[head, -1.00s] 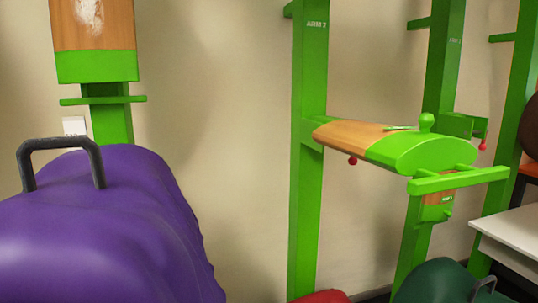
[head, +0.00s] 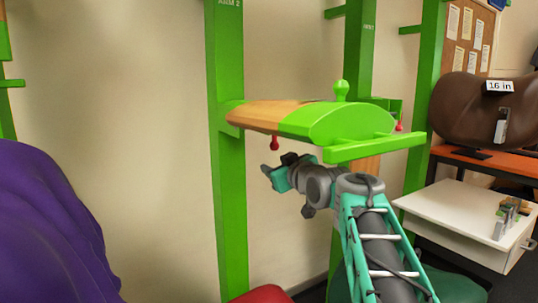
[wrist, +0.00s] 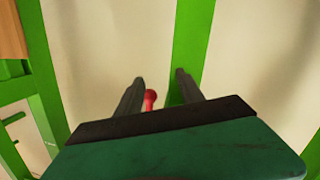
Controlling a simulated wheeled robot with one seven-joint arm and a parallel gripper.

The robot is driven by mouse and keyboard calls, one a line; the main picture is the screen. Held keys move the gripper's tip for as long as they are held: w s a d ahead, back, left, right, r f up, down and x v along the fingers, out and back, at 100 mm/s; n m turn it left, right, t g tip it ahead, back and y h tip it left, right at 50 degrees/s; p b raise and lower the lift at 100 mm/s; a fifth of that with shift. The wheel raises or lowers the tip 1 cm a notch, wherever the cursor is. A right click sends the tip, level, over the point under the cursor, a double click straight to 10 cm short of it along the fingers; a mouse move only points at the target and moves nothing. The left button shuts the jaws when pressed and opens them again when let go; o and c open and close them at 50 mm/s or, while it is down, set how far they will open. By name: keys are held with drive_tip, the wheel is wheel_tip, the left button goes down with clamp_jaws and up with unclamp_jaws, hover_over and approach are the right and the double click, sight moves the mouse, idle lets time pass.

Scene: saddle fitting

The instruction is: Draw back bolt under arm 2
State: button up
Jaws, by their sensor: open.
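Arm 2 (head: 355,122), wood with a green end, sticks out from a green post (head: 228,170) labelled ARM 2. A bolt with a red knob (head: 274,144) hangs under the arm near the post. My gripper (head: 266,170) is just below the knob in the head view, its fingers small and partly unclear. In the wrist view my gripper (wrist: 160,76) is open with two dark fingers apart. The red knob (wrist: 150,98) shows between them, closer to the left finger. I cannot tell whether it touches that finger. The upper part of the bolt is hidden in the head view.
A second red knob (head: 399,126) shows by another post at right. A green crossbar (head: 375,148) fronts arm 2, above my arm. A purple covered saddle (head: 45,225) stands at left. A white table (head: 455,215) and a brown saddle (head: 485,108) are at right.

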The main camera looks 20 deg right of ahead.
sight(276, 147)
drive_tip(key=shift+n+t, duration=0.4)
drive_tip(key=shift+t, duration=0.3)
drive_tip(key=r, duration=0.1)
drive_tip(key=d+r, duration=0.1)
drive_tip(key=r, duration=0.2)
drive_tip(key=shift+w+d, duration=0.2)
drive_tip(key=shift+w, duration=0.2)
drive_tip(key=w, duration=0.7)
drive_tip(key=shift+w+a, duration=0.15)
drive_tip(key=shift+w, duration=0.05)
drive_tip(key=shift+c, duration=0.3)
clamp_jaws()
